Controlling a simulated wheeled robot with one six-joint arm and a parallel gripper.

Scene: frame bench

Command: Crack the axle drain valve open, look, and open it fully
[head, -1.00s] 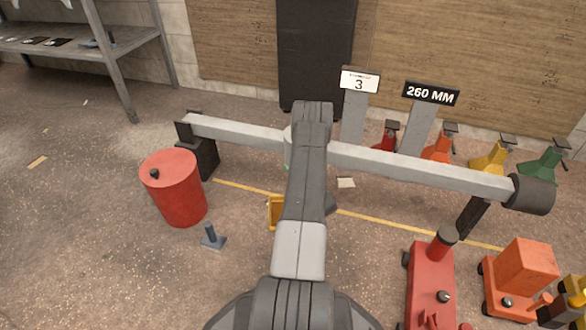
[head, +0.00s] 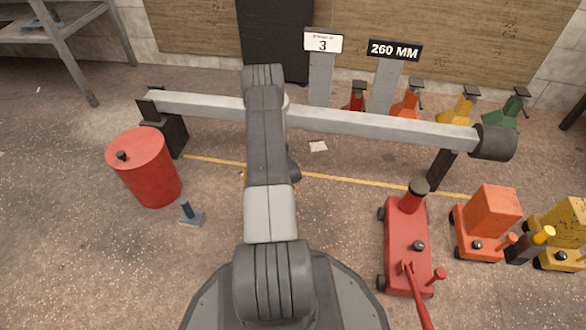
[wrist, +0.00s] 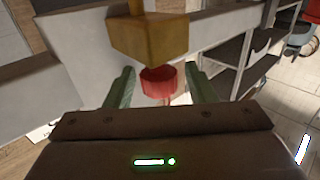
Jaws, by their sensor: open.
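The axle is a long grey beam (head: 370,124) across the head view, raised above the floor. In the wrist view a brass-coloured block (wrist: 150,36) hangs above a round red knob (wrist: 158,80), apparently the drain valve. My gripper (wrist: 160,70) is open; its two green fingers stand on either side of the red knob, with gaps showing. I cannot tell whether either finger touches it. In the head view my arm hides the valve and my gripper. How far the knob is turned cannot be told.
A red drum (head: 145,168) and a small blue-grey stand (head: 191,214) are on the floor at left. A red jack (head: 406,240) and an orange machine (head: 485,222) stand at right. Signs reading 3 (head: 323,43) and 260 MM (head: 394,50) rise behind the beam.

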